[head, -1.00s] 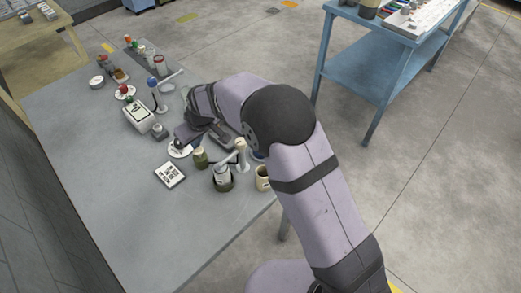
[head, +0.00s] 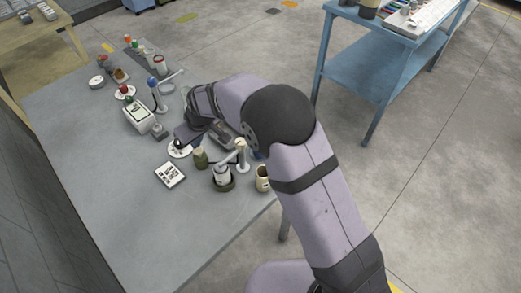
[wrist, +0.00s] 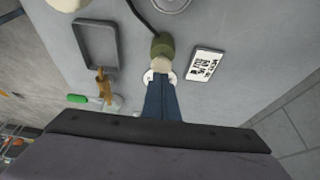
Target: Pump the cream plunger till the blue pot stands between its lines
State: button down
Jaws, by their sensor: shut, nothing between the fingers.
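A cream knob (wrist: 160,65), which looks like the plunger, shows over a white disc (wrist: 149,77) in the wrist view. The disc also shows in the head view (head: 180,150). My gripper (wrist: 161,80) is shut and empty, with its dark blue fingertips right at the knob; whether they touch cannot be told. In the head view my gripper (head: 178,143) points down over the disc. A small blue patch (head: 257,155) shows beside my arm, mostly hidden; I cannot tell if it is the blue pot. No level or lines are readable.
An olive jar (head: 200,158) stands close to the disc. A printed card (head: 170,175) lies nearby. A cream-topped post with a side arm (head: 240,146), a pale bottle (head: 222,175) and a cream cup (head: 262,178) stand on the right. The front left of the table (head: 130,225) is clear.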

aim_at(199, 150)
jog(key=shift+f, duration=0.15)
dwell(0.3)
jog(key=shift+f+b, duration=1.2)
jog(key=shift+f, duration=0.35)
jog(key=shift+r, duration=0.2)
jog(key=shift+r+p, duration=2.75)
jog(key=shift+r, duration=1)
